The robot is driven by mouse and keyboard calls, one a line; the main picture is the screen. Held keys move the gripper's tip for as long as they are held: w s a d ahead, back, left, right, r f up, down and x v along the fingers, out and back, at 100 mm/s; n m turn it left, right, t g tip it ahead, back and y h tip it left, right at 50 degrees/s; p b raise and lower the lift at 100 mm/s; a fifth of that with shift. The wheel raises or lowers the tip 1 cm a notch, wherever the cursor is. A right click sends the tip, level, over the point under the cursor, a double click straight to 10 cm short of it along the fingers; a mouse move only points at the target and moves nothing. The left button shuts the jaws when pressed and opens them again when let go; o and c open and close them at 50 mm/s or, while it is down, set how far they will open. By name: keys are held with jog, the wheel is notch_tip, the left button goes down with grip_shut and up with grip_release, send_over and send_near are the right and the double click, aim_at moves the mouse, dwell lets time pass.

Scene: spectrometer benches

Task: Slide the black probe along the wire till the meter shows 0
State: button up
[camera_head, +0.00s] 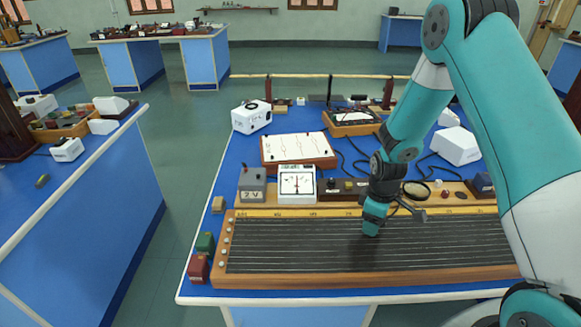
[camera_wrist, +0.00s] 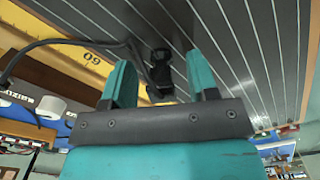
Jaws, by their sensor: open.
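The potentiometer board (camera_head: 300,262) has several parallel wires on a dark bed in a wooden frame; they also show in the wrist view. The black probe (camera_wrist: 160,68) appears between my gripper's teal fingers in the wrist view, with visible gaps on both sides and a dark cable trailing left. My gripper (camera_wrist: 158,62) is open. In the head view my gripper (camera_head: 372,226) is low over the board's back part, right of its middle; the probe is hard to make out there. The white meter (camera_head: 297,184) stands behind the board, its red needle near upright; its numbers are too small to read.
A grey 2 V box (camera_head: 252,185) stands left of the meter. A green block (camera_head: 205,243) and red block (camera_head: 199,268) sit at the board's left end. A wooden-framed white panel (camera_head: 297,149) lies behind the meter. Cables and a magnifier (camera_head: 417,190) lie to the right.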

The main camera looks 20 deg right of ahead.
notch_tip(320, 180, up, 16)
jog(key=r+b, duration=0.1)
jog(key=b, duration=0.1)
jog(key=s+a+r+y, duration=0.1)
jog(key=s+a+r, duration=0.35)
jog(key=a, duration=0.25)
jog(key=s+a+r+y, duration=0.1)
jog(key=s+a+r, duration=0.2)
jog(key=s+a, duration=0.35)
jog(key=s+a+r+m+y, duration=0.1)
jog(key=s+a+r+y, duration=0.1)
jog(key=s+a, duration=0.6)
jog(key=s+r, duration=0.1)
jog(key=s, duration=0.2)
jog(key=shift+s+r+m, duration=0.15)
jog(key=shift+s+m, duration=0.1)
jog(key=shift+m, duration=0.05)
dwell(2.0)
